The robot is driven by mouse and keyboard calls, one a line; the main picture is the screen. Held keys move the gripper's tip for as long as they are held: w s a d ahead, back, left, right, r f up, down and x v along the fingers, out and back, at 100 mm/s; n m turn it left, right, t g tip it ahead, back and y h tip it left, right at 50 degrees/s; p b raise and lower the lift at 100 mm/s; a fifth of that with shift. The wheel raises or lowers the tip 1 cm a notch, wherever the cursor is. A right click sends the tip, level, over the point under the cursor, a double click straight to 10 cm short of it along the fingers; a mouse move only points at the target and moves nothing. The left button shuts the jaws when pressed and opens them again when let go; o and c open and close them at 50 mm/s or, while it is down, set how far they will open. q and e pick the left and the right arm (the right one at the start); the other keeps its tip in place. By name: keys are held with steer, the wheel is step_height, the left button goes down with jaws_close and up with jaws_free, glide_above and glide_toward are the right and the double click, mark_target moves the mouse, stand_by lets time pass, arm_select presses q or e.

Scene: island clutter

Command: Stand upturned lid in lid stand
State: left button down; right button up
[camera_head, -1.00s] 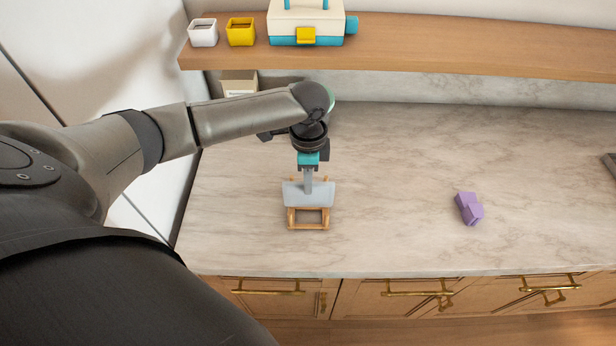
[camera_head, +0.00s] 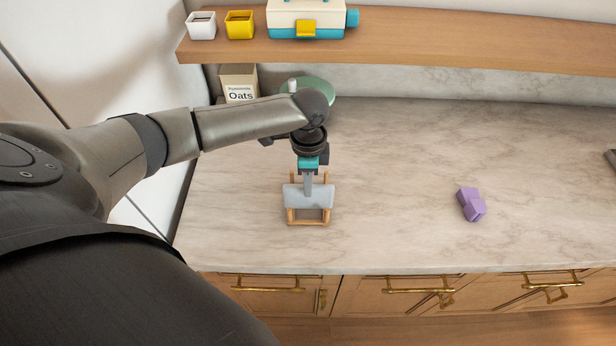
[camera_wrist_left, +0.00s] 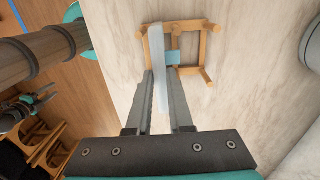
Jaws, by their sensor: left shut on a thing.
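A pale blue-grey lid (camera_head: 296,197) is on edge at the wooden lid stand (camera_head: 308,223). My left gripper (camera_head: 308,186) points down and is shut on the lid from above. In the left wrist view the lid (camera_wrist_left: 157,50) shows as a thin upright strip between my fingertips (camera_wrist_left: 161,80), across one side of the stand (camera_wrist_left: 208,73). A small blue part of the lid shows beside the strip. The stand's back posts rise behind the lid in the head view. I cannot tell whether the lid's lower edge rests on the stand.
A purple block-like object (camera_head: 471,204) lies on the marble counter (camera_head: 400,170) to the right. An oats box (camera_head: 239,83) and a green round item (camera_head: 320,90) are at the back left. A shelf (camera_head: 450,55) runs along the back. The counter between stand and purple object is clear.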

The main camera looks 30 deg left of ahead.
arm_select(q)
steer(key=shift+f+b, duration=0.45)
steer(key=shift+f, duration=0.6)
steer(key=c, duration=0.7)
jaws_free()
steer(key=shift+r, duration=0.1)
steer(key=shift+c, duration=0.2)
step_height(320, 180, up, 2)
steer(key=p, duration=0.2)
steer(key=shift+r+p, duration=0.2)
steer(key=shift+p, duration=0.2)
steer(key=shift+r, duration=2.3)
